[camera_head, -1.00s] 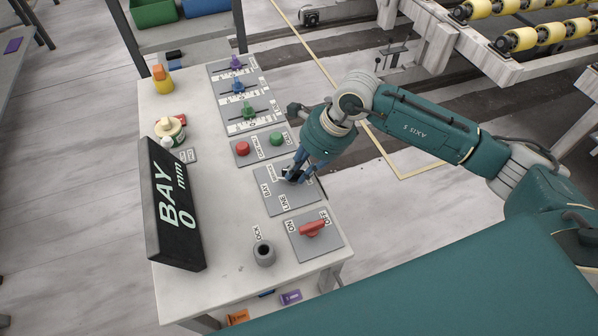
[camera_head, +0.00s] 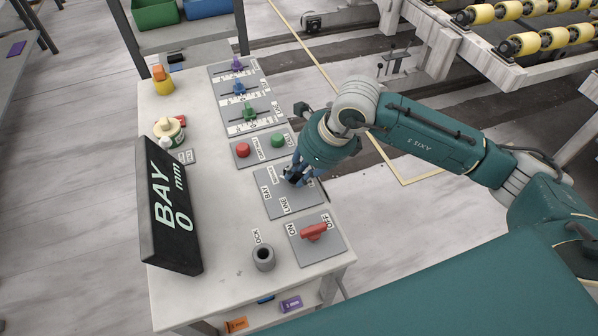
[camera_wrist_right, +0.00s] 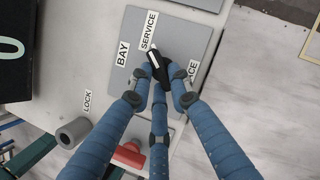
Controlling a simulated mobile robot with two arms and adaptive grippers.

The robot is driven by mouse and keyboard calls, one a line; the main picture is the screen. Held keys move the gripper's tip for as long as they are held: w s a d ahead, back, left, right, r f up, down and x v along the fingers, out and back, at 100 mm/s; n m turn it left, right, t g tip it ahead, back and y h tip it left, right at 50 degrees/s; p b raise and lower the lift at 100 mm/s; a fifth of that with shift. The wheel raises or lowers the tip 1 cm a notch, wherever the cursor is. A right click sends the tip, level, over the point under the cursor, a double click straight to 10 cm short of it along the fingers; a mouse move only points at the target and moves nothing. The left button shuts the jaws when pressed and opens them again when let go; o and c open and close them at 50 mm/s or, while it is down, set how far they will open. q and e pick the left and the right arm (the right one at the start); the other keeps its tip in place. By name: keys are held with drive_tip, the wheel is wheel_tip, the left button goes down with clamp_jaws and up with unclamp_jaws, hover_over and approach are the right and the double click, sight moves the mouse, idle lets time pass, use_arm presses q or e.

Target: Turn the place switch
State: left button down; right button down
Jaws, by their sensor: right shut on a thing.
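The place switch is a black knob (camera_wrist_right: 158,70) on a grey plate (camera_head: 275,207). In the right wrist view its white mark lies beside the SERVICE label (camera_wrist_right: 149,30). The BAY label (camera_wrist_right: 122,53) is left of it and a partly covered label ending in ACE (camera_wrist_right: 193,71) is right of it. My right gripper (camera_head: 297,175) is over the plate with its blue fingers shut on the knob; the fingers (camera_wrist_right: 160,82) hide its sides and lower part. My left gripper is not in view.
A red ON/OFF handle (camera_head: 314,232) and a grey LOCK socket (camera_head: 263,257) stand nearer on the table. Red (camera_head: 243,150) and green (camera_head: 277,140) buttons and a slider panel lie farther back. A dark display (camera_head: 168,215) reading BAY 0 mm stands at the left.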

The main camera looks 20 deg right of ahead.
drive_tip(key=c, duration=1.6)
unclamp_jaws()
drive_tip(key=shift+w+r, duration=0.1)
drive_tip(key=shift+r, duration=0.05)
drive_tip(key=shift+c, duration=0.2)
drive_tip(key=shift+o, duration=0.3)
drive_tip(key=v, duration=1.2)
drive_tip(key=shift+s, duration=0.2)
